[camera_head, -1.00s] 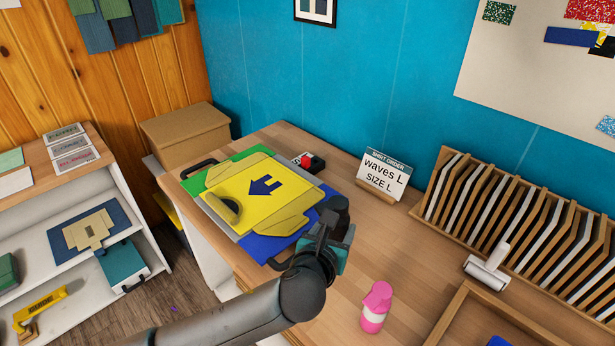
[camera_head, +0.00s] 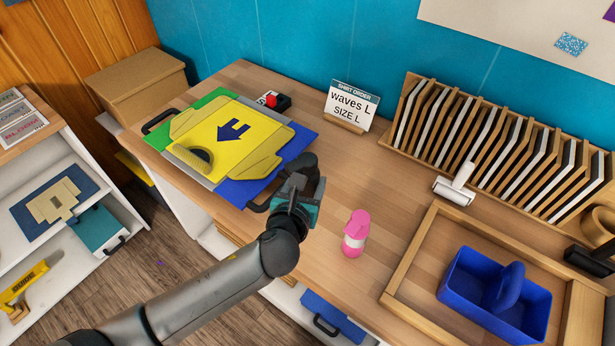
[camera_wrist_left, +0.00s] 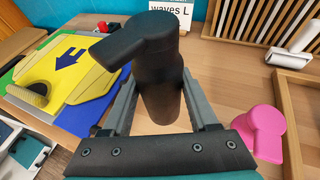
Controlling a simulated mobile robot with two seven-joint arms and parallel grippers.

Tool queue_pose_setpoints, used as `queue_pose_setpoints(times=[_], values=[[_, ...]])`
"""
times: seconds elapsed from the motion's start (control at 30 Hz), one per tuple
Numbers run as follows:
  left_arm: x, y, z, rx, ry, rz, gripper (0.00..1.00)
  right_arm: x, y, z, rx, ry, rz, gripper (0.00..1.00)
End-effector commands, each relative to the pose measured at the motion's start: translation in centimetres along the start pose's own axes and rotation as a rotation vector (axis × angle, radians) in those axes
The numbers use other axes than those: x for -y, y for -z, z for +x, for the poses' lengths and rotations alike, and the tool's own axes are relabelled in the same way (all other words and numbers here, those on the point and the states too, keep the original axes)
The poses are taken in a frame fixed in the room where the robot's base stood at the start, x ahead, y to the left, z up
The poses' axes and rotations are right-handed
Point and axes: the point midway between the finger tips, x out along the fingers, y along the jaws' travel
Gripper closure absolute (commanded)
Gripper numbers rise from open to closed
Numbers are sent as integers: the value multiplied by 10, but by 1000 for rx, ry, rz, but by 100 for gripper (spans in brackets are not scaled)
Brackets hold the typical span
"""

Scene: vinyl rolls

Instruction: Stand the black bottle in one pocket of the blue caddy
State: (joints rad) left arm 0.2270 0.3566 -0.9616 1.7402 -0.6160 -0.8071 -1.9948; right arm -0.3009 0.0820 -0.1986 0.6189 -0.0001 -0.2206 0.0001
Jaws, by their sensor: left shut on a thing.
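My left gripper (camera_head: 300,188) is shut on the black bottle (camera_wrist_left: 155,75), which stands roughly upright between the two fingers in the left wrist view. In the head view the bottle (camera_head: 306,170) is dark and partly hidden by the gripper, beside the yellow and blue press board. The blue caddy (camera_head: 470,297) sits in a wooden tray at the lower right of the head view, with a handle across its middle. The caddy is well to the right of my left gripper. My right gripper is not in view.
A pink bottle (camera_head: 355,234) stands between my gripper and the wooden tray (camera_head: 398,268). A white roller (camera_head: 455,186) lies behind the tray, near a slotted rack (camera_head: 500,145). A sign (camera_head: 351,104) stands at the back.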

Motion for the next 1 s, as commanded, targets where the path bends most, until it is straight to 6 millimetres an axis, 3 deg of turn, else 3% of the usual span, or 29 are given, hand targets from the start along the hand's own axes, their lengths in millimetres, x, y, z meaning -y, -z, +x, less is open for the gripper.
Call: queue_pose_setpoints(times=[0.5,1.0], values=[[0,44,19,2,0,-1,100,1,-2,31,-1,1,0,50],[1,49,21,3,1,0,100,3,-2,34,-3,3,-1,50]])
